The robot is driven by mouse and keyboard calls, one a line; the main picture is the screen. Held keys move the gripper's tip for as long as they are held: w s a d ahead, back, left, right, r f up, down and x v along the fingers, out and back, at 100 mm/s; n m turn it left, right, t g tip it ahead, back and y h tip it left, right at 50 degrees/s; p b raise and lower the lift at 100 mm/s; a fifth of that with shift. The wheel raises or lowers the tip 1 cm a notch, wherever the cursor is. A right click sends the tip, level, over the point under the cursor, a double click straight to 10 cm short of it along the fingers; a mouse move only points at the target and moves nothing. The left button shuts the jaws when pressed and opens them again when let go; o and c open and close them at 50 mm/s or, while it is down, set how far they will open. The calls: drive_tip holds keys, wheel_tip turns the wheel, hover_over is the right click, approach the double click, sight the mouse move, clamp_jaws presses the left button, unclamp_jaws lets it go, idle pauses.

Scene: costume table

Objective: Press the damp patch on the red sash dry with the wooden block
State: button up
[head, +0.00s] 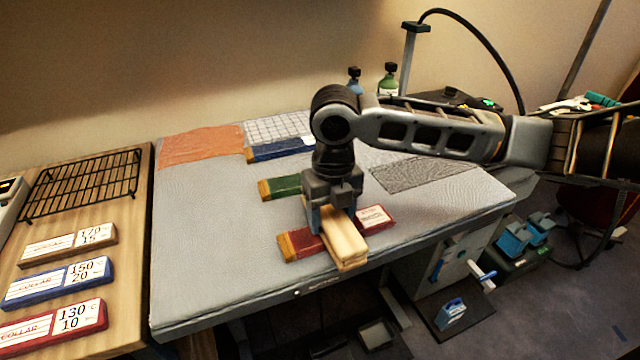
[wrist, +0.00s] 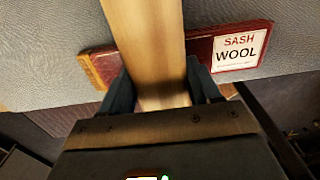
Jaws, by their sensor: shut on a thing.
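The red sash (head: 306,244) lies near the front edge of the grey padded table, with an orange-brown left end and a white label on its right part. In the wrist view the sash (wrist: 197,50) carries a label reading SASH WOOL. My gripper (head: 333,218) is over the middle of the sash, shut on the pale wooden block (head: 346,248). The block (wrist: 146,45) crosses over the sash, between my fingers in the wrist view. I cannot tell whether it touches the cloth. No damp patch shows; the block and gripper hide the sash's middle.
Green (head: 283,186) and blue (head: 280,150) strips lie farther back on the grey table (head: 200,260). An orange cloth (head: 200,145) and dark mesh (head: 425,172) are also on it. A side table holds a black rack (head: 85,183) and COLLAR cards (head: 60,284). Bottles (head: 389,80) stand behind.

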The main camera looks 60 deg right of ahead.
drive_tip(key=shift+w+a, duration=0.6)
drive_tip(key=shift+a, duration=0.35)
idle(0.4)
drive_tip(key=shift+p, duration=0.45)
drive_tip(key=shift+r, duration=0.8)
